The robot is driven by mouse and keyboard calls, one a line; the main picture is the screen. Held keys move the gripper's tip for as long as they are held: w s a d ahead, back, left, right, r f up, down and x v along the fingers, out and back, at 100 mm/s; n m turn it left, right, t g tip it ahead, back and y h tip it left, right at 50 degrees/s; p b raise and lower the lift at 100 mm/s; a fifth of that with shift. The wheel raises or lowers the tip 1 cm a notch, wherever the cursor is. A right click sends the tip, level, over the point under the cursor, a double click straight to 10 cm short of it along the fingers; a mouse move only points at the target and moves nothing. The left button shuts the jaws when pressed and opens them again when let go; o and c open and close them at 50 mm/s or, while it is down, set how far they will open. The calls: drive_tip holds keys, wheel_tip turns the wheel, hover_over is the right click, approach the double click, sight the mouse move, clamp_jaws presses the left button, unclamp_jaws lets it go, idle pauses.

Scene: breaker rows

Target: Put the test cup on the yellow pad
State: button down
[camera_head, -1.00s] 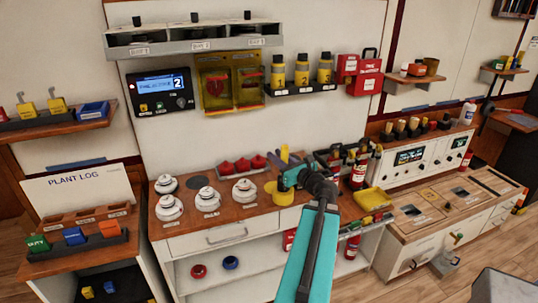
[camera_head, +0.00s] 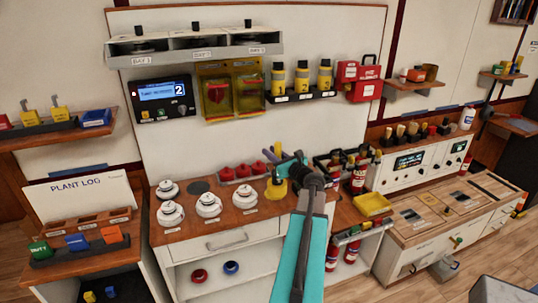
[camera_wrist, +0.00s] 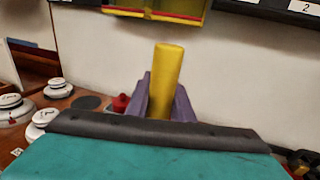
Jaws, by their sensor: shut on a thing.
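The test cup appears to be the yellow piece (camera_head: 276,189) below my gripper in the head view. Its upright yellow handle (camera_wrist: 167,75) stands between the two purple fingers in the wrist view. My gripper (camera_head: 284,160) is shut on this handle, over the right part of the wooden counter. My gripper also shows in the wrist view (camera_wrist: 163,102). The cup's lower part is hidden in the wrist view, and I cannot tell whether it touches the counter. A flat yellow piece with a rim, seemingly the yellow pad (camera_head: 373,204), lies to the right, apart from the cup.
White domed detectors (camera_head: 208,205) stand on the counter to the left, with red pieces (camera_head: 242,170) behind. A dark rack with fire extinguishers (camera_head: 357,180) stands right of my gripper. Yellow bottles (camera_head: 302,77) sit on a wall shelf above.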

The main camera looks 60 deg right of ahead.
drive_tip(key=w+d+p, duration=0.1)
drive_tip(key=w+d, duration=0.2)
drive_tip(key=shift+f, duration=0.3)
idle(0.3)
drive_tip(key=shift+f+p, duration=0.85)
drive_tip(key=shift+f, duration=0.95)
drive_tip(key=c, duration=1.5)
unclamp_jaws()
drive_tip(key=shift+c, duration=0.2)
drive_tip(key=shift+s+a, duration=0.1)
drive_tip(key=b+v, duration=0.3)
drive_tip(key=v, duration=0.8)
drive_tip(key=shift+s+a+b, duration=0.25)
drive_tip(key=shift+s+b, duration=0.1)
drive_tip(key=shift+b, duration=0.05)
